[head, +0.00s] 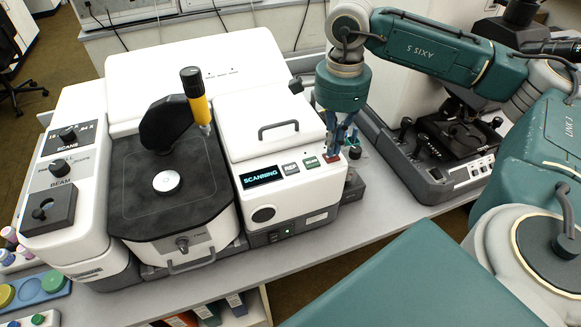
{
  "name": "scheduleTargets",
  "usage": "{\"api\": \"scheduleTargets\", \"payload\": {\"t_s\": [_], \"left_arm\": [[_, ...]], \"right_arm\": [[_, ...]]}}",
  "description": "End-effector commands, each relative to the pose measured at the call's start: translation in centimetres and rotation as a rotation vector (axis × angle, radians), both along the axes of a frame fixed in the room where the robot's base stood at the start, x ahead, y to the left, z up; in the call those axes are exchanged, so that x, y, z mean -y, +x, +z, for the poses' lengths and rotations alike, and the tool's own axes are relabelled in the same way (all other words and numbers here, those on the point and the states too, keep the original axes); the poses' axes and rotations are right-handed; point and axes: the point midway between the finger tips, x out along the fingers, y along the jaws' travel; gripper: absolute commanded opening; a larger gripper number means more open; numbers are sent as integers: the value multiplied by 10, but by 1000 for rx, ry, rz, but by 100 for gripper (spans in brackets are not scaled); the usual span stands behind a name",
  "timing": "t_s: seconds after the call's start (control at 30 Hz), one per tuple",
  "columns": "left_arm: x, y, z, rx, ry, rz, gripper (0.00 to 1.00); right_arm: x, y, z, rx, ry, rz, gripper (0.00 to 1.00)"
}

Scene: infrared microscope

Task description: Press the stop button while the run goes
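The infrared microscope (285,185) is a white bench instrument with a display (263,176) that reads SCANNING in cyan on black. To the right of the display are two green-grey buttons, one (290,168) in the middle and one (312,163) further right. A red button (332,157) lies at the right end of this row. My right gripper (334,149) points down with its narrow fingertips together right over the red button, partly covering it. I cannot tell whether the tips touch it. My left gripper is not in view.
A yellow and black cylinder (196,95) stands over the dark stage (190,215), which has a white disc (166,182) on it. A beam and scan panel (62,165) is at the left. The grey bench front (225,272) is clear.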

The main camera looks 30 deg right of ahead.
Motion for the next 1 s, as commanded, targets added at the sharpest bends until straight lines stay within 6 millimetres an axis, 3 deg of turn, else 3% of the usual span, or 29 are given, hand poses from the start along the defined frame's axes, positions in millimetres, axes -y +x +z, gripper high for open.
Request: {"api": "scheduleTargets", "payload": {"t_s": [0.3, 0.7, 1.0], "left_arm": [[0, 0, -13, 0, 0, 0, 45], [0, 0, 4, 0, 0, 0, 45], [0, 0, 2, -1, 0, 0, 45]], "right_arm": [[0, 0, -15, 0, 0, 0, 0], [0, 0, 9, 0, 0, 0, 0], [0, 0, 8, 0, 0, 0, 0]]}}
